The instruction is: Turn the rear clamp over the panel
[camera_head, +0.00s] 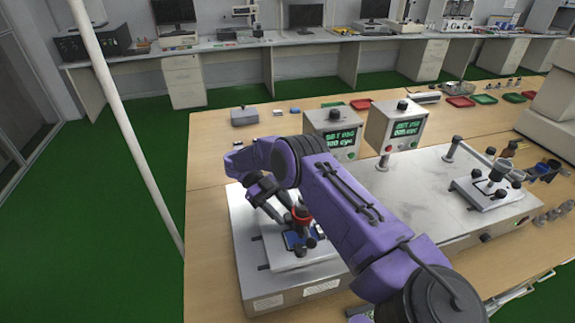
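A small blue panel (293,240) lies on a light plate (277,258) on the left test unit (247,273). Dark clamp parts with a red piece (301,214) stand over and beside the panel; my arm partly covers them. I cannot tell which clamp is the rear one or how it is turned. My purple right arm reaches in from the lower right. Its dark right gripper (268,193) points down just left of and above the red piece. Whether its fingers touch a clamp or are closed is unclear. My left gripper is not in view.
Two display boxes (334,124) (398,118) stand behind the units. A second fixture (487,191) with clamps sits on the right unit. A small grey box (244,117) and red and green trays (461,102) lie farther back. The wooden table's left strip (205,235) is clear.

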